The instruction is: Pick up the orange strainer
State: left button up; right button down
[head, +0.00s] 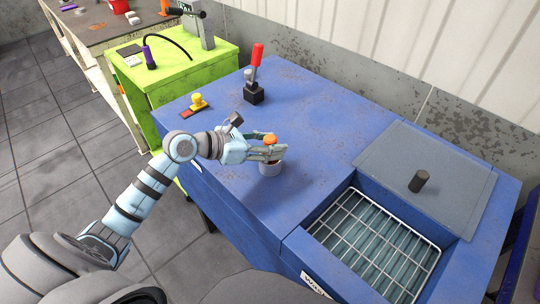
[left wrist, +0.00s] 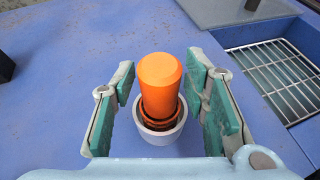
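The orange strainer (left wrist: 160,82) stands upright in a small white cup (left wrist: 161,135) on the blue bench. In the head view its orange top (head: 270,140) shows just above the cup (head: 270,169). My left gripper (left wrist: 160,95) is open, with one green-padded finger on each side of the strainer. Gaps show between both pads and the strainer in the left wrist view. In the head view my left gripper (head: 268,152) reaches in from the left at the cup. The lower part of the strainer is hidden inside the cup. My right gripper is not in view.
A basin with a wire rack (head: 372,246) and a grey lid with a dark knob (head: 425,180) lie to the right. The blue bench top (head: 315,125) is clear around the cup.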

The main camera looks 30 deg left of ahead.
pick_arm(q)
grip_shut()
jog(key=shift+r, duration=0.1)
